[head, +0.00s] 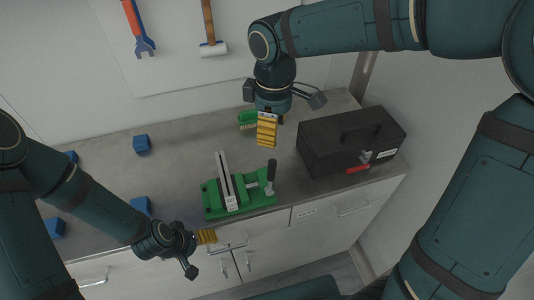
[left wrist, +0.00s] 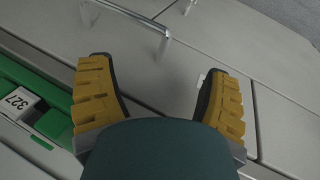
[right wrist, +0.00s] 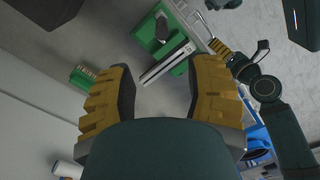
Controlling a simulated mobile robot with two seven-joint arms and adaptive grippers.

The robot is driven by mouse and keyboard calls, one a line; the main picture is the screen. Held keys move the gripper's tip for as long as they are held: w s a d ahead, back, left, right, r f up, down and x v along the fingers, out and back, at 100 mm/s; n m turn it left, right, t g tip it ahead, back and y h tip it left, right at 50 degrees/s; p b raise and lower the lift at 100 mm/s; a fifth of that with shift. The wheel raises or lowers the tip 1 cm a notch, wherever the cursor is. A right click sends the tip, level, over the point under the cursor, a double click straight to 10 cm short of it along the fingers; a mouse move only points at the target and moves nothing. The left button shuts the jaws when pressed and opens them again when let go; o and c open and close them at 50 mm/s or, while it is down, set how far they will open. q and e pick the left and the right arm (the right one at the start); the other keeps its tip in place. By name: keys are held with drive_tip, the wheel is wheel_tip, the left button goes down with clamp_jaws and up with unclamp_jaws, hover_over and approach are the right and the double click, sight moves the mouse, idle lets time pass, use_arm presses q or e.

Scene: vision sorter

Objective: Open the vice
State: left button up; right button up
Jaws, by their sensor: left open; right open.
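The green vice (head: 212,200) sits near the front edge of the workbench. Its two long pale jaw plates (head: 227,180) stand close together, with a narrow dark strip between them. Its black-gripped handle (head: 271,176) stands upright at the right end. The vice also shows at the top of the right wrist view (right wrist: 147,32) and at the left edge of the left wrist view (left wrist: 50,124). My right gripper (head: 267,132) is open and empty above the bench, behind the vice. My left gripper (head: 205,236) is open and empty in front of the bench edge, near the drawer fronts.
A black toolbox (head: 335,146) with a red latch handle stands right of the vice. A green brush (head: 247,118) lies behind my right gripper. Blue blocks (head: 142,143) lie on the left. A wrench (head: 143,44) and a hammer (head: 213,49) hang on the wall.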

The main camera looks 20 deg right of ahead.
sight(272, 162)
drive_tip(key=shift+s+f, duration=0.1)
drive_tip(key=shift+f, duration=0.35)
drive_tip(key=f, duration=0.4)
drive_tip(key=f+b, duration=0.1)
drive_tip(key=f, duration=0.7)
drive_tip(key=shift+s+f+b, duration=0.3)
drive_tip(key=shift+f, duration=0.1)
drive_tip(key=shift+o, duration=0.3)
clamp_jaws()
